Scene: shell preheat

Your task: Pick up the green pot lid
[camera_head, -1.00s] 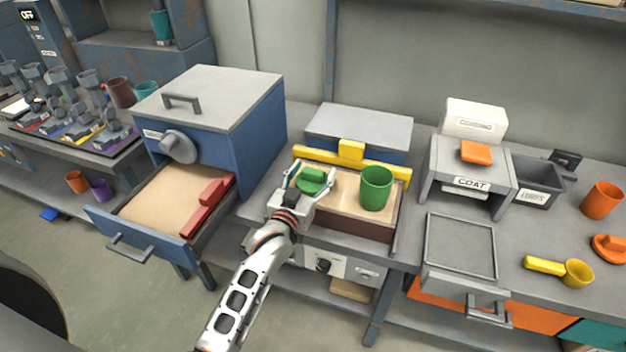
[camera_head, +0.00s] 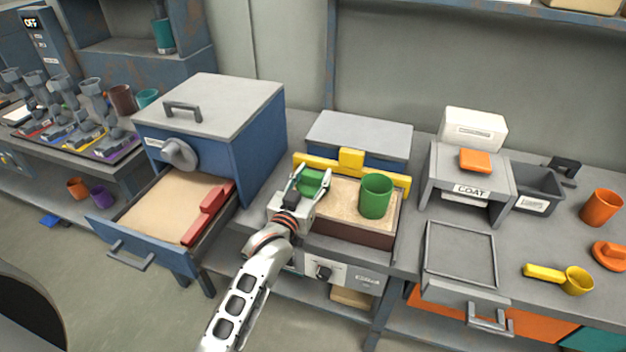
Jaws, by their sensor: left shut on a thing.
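The green pot lid (camera_head: 312,178) is at the left part of the sand-filled box with the yellow bar. My left gripper (camera_head: 311,186) is shut on the green lid, its fingers on both sides of it. The fingers hide part of the lid, and I cannot tell whether it is clear of the surface below. A green pot (camera_head: 376,196) stands upright on the sand just right of the lid. My right gripper is not in view.
The yellow bar (camera_head: 351,160) runs behind the lid and pot. To the left, a blue cabinet has an open drawer (camera_head: 145,232) holding a red handled piece (camera_head: 208,210). To the right are the COAT stand (camera_head: 472,172), an empty tray (camera_head: 460,255) and a yellow scoop (camera_head: 575,281).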

